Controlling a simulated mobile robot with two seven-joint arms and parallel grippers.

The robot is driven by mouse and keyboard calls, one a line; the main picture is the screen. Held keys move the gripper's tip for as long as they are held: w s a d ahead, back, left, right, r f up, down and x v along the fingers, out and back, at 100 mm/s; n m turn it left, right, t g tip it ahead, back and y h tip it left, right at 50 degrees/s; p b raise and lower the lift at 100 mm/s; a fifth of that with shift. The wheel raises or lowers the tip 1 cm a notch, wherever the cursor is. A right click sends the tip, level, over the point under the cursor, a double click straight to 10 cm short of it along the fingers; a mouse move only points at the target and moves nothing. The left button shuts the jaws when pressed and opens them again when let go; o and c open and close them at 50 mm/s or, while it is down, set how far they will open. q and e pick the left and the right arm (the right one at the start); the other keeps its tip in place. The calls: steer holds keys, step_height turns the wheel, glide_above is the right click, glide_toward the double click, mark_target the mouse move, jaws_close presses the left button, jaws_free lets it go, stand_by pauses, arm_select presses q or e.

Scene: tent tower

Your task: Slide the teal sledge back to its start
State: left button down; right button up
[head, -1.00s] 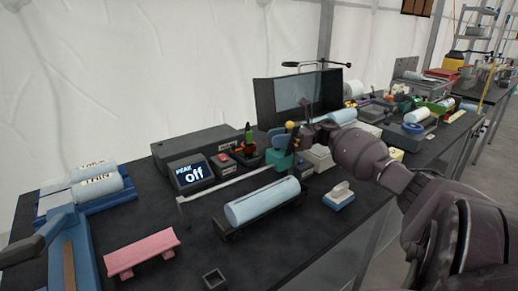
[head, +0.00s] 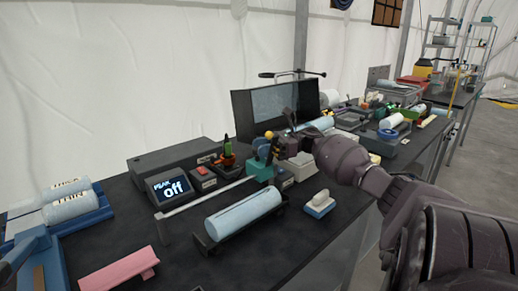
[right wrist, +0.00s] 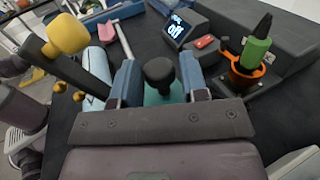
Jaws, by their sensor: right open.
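The teal sledge (head: 260,171) sits at the far right end of a pale rail (head: 205,196) on the dark bench. My right gripper (head: 265,150) is right over the sledge, coming from the right. In the right wrist view its two blue-padded fingers (right wrist: 160,82) stand open on either side of a black knob (right wrist: 160,72). A patch of the teal sledge (right wrist: 166,94) shows beneath the knob. I cannot tell whether either finger touches the knob. The fingers partly hide the sledge in the head view. My left gripper is out of view.
A display reading "off" (head: 171,187) stands behind the rail. A pale roll in a black cradle (head: 243,215) lies in front. An orange holder with a green bottle (right wrist: 249,72) stands close to the gripper. A yellow knob (right wrist: 65,34) rises beside it.

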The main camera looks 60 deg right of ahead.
steer(key=v, duration=0.9)
steer(key=shift+s+d+b, duration=0.25)
steer(key=shift+d+b, duration=0.05)
steer(key=shift+b, duration=0.1)
